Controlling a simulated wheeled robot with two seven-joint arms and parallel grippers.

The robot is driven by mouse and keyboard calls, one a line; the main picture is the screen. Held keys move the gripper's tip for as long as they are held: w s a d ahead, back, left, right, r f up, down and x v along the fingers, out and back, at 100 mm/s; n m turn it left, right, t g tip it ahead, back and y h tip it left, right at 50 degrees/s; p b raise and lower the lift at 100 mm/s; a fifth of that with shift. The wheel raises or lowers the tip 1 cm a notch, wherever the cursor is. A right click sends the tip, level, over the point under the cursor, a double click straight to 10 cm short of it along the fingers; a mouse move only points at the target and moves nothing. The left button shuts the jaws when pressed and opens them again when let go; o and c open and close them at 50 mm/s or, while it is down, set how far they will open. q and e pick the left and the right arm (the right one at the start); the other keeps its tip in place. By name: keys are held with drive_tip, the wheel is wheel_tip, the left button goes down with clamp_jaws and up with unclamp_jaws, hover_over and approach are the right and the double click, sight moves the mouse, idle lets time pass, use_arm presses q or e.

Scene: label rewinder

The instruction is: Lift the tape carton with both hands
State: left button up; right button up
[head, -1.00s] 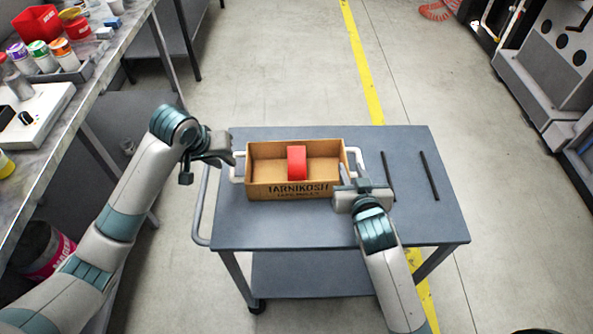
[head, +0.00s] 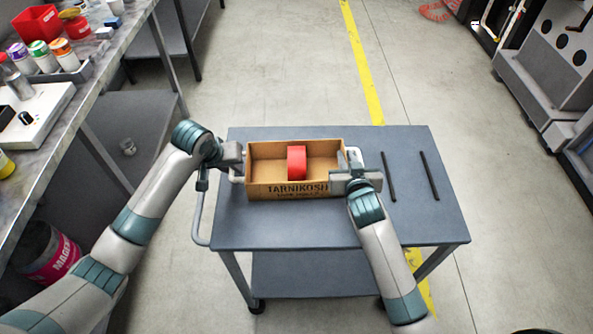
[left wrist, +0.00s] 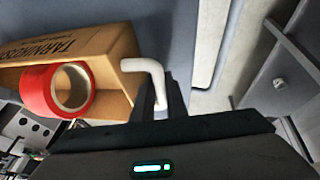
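The tape carton (head: 290,190) is an open brown box with dark lettering, upright on the grey cart, with a red tape roll (head: 297,162) inside. The carton (left wrist: 118,62) and roll (left wrist: 32,92) also show in the left wrist view. My left gripper (head: 239,163) is at the carton's left end. In the left wrist view, the white left handle (left wrist: 154,72) runs down between its dark fingers (left wrist: 160,98); whether they grip it is unclear. My right gripper (head: 349,160) is at the carton's right end, its fingers around the mostly hidden right handle; their closure is unclear.
The cart top (head: 300,235) is clear in front of the carton. Two dark bars (head: 388,177) lie on its right side. A workbench (head: 85,85) with jars and a red bin stands at the left, and a grey machine (head: 552,65) at the far right.

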use_arm(q)
clamp_jaws()
use_arm(e)
clamp_jaws()
use_arm(q)
drive_tip(key=shift+r, duration=0.1)
use_arm(e)
drive_tip(key=shift+r, duration=0.1)
